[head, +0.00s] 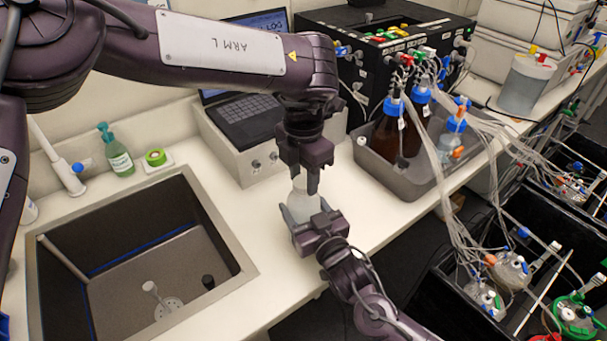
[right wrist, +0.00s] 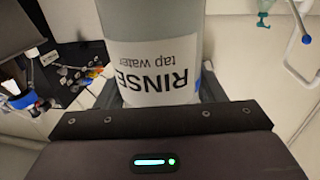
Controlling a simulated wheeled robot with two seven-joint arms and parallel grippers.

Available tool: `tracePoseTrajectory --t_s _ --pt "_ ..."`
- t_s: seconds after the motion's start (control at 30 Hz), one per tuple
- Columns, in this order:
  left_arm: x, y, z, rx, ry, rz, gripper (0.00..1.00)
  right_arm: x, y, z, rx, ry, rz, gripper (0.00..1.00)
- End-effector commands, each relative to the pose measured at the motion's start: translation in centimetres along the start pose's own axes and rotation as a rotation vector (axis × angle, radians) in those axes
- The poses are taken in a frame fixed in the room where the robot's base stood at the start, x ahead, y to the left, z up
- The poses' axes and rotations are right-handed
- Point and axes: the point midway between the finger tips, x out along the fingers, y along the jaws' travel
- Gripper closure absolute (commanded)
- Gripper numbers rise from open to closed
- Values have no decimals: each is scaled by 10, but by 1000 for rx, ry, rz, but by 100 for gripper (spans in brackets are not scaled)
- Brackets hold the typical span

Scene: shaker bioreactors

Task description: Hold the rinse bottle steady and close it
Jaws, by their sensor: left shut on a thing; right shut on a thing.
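The rinse bottle (head: 301,207) stands on the white counter between the sink and the tray, pale and translucent. Its label reads RINSE tap water, upside down in the right wrist view (right wrist: 155,70). My right gripper (head: 318,226) is shut around the bottle's body from the front; its jaws (right wrist: 155,118) also show in the right wrist view. My left gripper (head: 304,182) points straight down over the bottle's top and is shut there on the cap, which is mostly hidden by the fingers. Whether the cap sits fully on the neck cannot be told.
A sink (head: 235,285) lies to the left, with a green soap bottle (head: 118,155) behind it. A laptop (head: 243,113) stands behind the bottle. A grey tray (head: 410,190) with brown bottles (head: 386,135) and tubing is to the right. The counter's front edge is close.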

Motion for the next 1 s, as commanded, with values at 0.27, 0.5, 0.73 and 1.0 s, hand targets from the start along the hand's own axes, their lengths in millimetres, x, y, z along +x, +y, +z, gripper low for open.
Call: tracePoseTrajectory --t_s 0.27,0.5,0.73,1.0 --pt "0 0 0 477 -1 2 90 0 0 0 -1 -1 -1 100" --pt "0 0 0 470 -1 1 46 0 0 0 -1 -1 -1 100" --pt "0 0 0 469 -1 0 37 0 0 0 -1 -1 -1 100" --pt "-15 0 1 470 -3 2 37 0 0 0 0 -1 -1 100"
